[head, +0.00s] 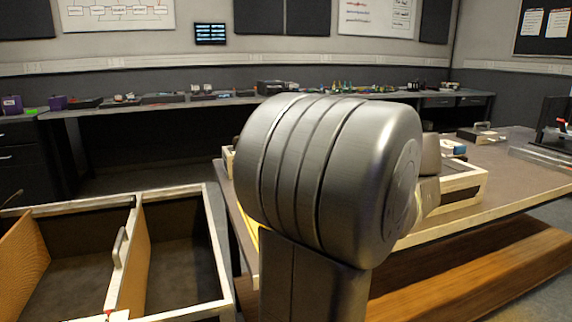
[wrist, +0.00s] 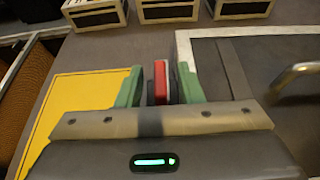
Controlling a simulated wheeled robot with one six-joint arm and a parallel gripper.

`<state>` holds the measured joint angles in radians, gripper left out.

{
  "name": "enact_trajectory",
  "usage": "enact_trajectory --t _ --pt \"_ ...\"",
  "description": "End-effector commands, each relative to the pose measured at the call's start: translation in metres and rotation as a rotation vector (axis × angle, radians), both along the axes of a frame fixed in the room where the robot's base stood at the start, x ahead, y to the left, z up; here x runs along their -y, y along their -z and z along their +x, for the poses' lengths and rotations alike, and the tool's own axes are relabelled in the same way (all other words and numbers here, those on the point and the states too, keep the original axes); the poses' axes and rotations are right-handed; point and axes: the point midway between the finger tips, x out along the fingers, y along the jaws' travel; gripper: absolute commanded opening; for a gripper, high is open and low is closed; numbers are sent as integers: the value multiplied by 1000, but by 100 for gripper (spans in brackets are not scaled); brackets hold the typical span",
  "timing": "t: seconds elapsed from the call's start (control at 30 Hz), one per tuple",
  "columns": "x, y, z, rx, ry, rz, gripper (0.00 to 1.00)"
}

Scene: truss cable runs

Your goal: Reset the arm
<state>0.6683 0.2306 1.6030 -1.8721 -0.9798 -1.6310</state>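My arm (head: 330,180) fills the middle of the head view and hides my gripper there. In the wrist view my gripper (wrist: 160,86) points at the grey table top, its two green fingers standing apart. A small red piece with dark sides (wrist: 160,82) shows between the fingers. A narrow gap shows at its left; at its right it looks close to the finger. Its lower end is hidden behind the gripper's front bar.
A yellow sheet (wrist: 80,105) lies left of the fingers. Several light-edged boxes (wrist: 94,18) stand beyond. A pale-framed dark panel (wrist: 209,36) and a blurred metal handle (wrist: 296,72) are at right. In the head view, an open drawer (head: 216,262) stands left of the table (head: 520,190).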

Motion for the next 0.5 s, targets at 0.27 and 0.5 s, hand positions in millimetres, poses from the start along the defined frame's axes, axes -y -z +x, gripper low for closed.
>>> enact_trajectory --t 0.27,0.5 --pt "-6 6 10 -1 141 -4 34" --pt "-5 5 10 -3 292 -3 34"
